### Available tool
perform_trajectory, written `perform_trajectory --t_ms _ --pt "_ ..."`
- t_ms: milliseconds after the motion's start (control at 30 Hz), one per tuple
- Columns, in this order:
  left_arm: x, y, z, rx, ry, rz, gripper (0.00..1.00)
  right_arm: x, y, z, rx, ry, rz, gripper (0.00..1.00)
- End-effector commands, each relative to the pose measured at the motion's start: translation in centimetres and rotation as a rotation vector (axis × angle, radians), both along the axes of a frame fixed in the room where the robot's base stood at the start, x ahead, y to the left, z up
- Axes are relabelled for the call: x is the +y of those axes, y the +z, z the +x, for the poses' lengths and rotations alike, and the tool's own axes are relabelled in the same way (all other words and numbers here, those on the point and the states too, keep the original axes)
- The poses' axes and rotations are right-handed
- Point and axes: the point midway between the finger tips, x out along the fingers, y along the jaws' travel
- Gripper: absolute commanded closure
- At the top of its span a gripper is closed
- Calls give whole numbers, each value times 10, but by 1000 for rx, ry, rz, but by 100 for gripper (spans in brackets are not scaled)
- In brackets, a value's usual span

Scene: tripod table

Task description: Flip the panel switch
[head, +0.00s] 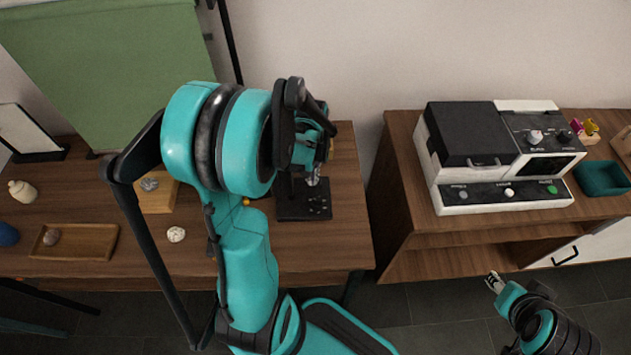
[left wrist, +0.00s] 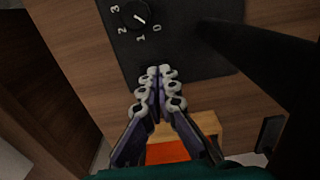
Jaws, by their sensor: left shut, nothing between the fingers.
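A small black panel (head: 292,212) lies on the wooden table, with small pale marks on its right part. In the left wrist view the black panel (left wrist: 185,55) bears a round dial (left wrist: 135,15) with a white pointer line and the numbers 0 to 3. I cannot make out a separate switch lever. My left gripper (head: 312,178) is over the panel, pointing down. In the left wrist view its fingertips (left wrist: 161,71) are together, empty, in front of the panel's edge near the dial; contact cannot be told. My right gripper (head: 494,282) is low at the right, away from the panel, its opening unclear.
The table (head: 130,215) also holds a wooden tray (head: 100,240), a pale crumpled lump (head: 176,234) and a wooden block (head: 157,199). A white and black machine (head: 495,160) with knobs stands on the right cabinet. A dark shape crosses the left wrist view's right side.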

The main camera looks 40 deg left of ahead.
Motion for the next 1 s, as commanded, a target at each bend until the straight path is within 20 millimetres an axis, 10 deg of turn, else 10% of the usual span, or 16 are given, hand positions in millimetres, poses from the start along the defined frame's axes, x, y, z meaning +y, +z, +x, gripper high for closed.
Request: perform_trajectory --t_ms 1000 --pt "0 68 0 0 0 0 100 0 54 0 0 0 0 60"
